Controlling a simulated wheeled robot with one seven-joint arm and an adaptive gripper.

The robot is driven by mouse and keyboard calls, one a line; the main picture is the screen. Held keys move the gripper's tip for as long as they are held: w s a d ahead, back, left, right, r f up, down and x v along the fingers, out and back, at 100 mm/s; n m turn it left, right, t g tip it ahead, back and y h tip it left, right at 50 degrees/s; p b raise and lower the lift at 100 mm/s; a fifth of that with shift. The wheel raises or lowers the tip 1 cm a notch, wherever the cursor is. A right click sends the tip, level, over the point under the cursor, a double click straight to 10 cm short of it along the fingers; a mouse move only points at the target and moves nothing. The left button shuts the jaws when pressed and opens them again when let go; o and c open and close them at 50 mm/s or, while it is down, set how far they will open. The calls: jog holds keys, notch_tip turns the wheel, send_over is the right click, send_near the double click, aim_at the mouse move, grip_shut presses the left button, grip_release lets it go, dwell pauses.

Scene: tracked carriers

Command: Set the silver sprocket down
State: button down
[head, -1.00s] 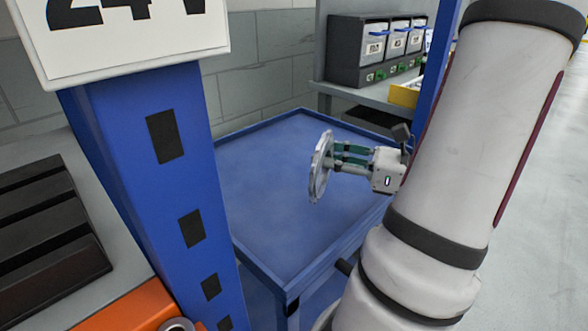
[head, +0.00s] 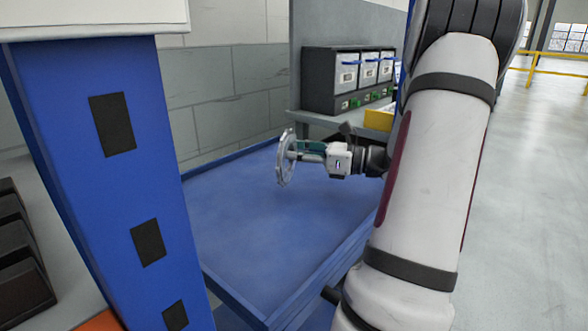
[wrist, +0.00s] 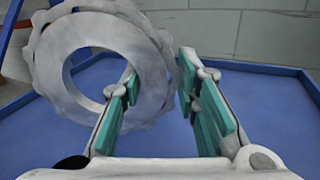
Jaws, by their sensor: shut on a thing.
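The silver sprocket (head: 284,158) is a toothed ring with a large round hole. It stands on edge, upright, in my gripper (head: 302,152) above the blue tray-topped cart (head: 235,215). In the wrist view the sprocket (wrist: 150,68) fills the upper left, and its right rim lies between the green-padded fingers of my gripper (wrist: 165,90). The gripper is shut on that rim. The sprocket appears clear of the cart's surface; the exact height is hard to tell. The cart top is bare and has a raised rim.
A blue upright post (head: 110,170) with dark slots stands close on the left. A shelf at the back holds grey bins (head: 350,75) and a yellow box (head: 379,119). A grey block wall (head: 220,100) stands behind the cart. Open floor lies on the right.

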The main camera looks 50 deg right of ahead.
aim_at(295, 168)
notch_tip(295, 168, down, 4)
jog(key=shift+r+b, duration=0.2)
jog(key=shift+b, duration=0.65)
jog(key=shift+r, duration=0.1)
jog(key=c, duration=1.2)
grip_release()
jog(key=shift+s, duration=0.1)
jog(key=p+v, duration=0.2)
jog(key=v, duration=0.5)
jog(key=shift+s+p, duration=0.2)
jog(key=shift+p, duration=0.2)
